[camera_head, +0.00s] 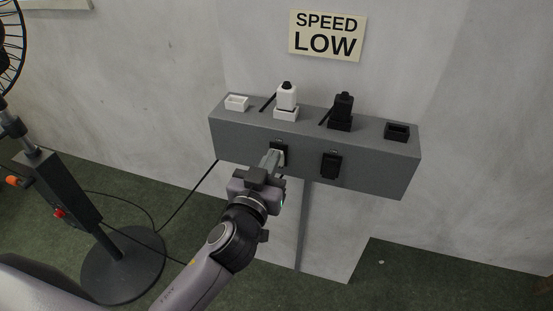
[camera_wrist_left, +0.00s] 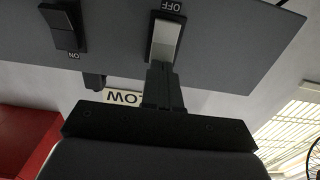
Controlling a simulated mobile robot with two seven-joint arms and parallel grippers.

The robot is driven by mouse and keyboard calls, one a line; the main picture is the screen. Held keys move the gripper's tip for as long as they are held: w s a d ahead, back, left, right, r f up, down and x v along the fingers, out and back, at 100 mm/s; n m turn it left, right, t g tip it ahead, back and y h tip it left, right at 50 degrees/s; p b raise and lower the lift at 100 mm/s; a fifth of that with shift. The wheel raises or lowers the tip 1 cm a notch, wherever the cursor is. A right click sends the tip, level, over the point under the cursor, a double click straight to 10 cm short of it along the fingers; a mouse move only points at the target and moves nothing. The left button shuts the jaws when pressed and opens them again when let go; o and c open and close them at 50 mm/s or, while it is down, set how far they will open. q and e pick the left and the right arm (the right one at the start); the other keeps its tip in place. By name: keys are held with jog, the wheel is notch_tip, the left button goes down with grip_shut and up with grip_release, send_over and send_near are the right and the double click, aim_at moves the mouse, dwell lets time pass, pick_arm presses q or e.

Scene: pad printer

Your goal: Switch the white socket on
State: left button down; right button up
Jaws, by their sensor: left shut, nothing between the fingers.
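The grey socket box (camera_head: 310,146) is on the wall. A white plug (camera_head: 287,96) stands in a white socket (camera_head: 286,114) on its top. Below it on the front face is the white rocker switch (camera_head: 281,156), partly hidden by my gripper. In the left wrist view the white switch (camera_wrist_left: 164,38) shows an OFF label (camera_wrist_left: 172,6) at one end; its other end is hidden behind my fingers. My left gripper (camera_head: 271,158) is shut and empty, its tips at the white switch; contact is not clear. It also shows in the left wrist view (camera_wrist_left: 160,73).
A black switch (camera_head: 331,165) sits to the right, with a black plug (camera_head: 343,106) above it. An empty white socket (camera_head: 236,103) and an empty black socket (camera_head: 397,132) are at the ends. A SPEED LOW sign (camera_head: 327,36) hangs above. A fan stand (camera_head: 62,187) is at left.

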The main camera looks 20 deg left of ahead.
pick_arm(q)
jog(key=shift+w, duration=0.35)
pick_arm(e)
jog(key=shift+f, duration=0.15)
pick_arm(q)
jog(key=s, duration=0.3)
jog(key=shift+s+a, duration=0.1)
jog(key=shift+s, duration=0.3)
pick_arm(e)
jog(key=shift+s+f, duration=0.15)
jog(key=shift+f, duration=0.05)
jog(key=shift+s, duration=0.1)
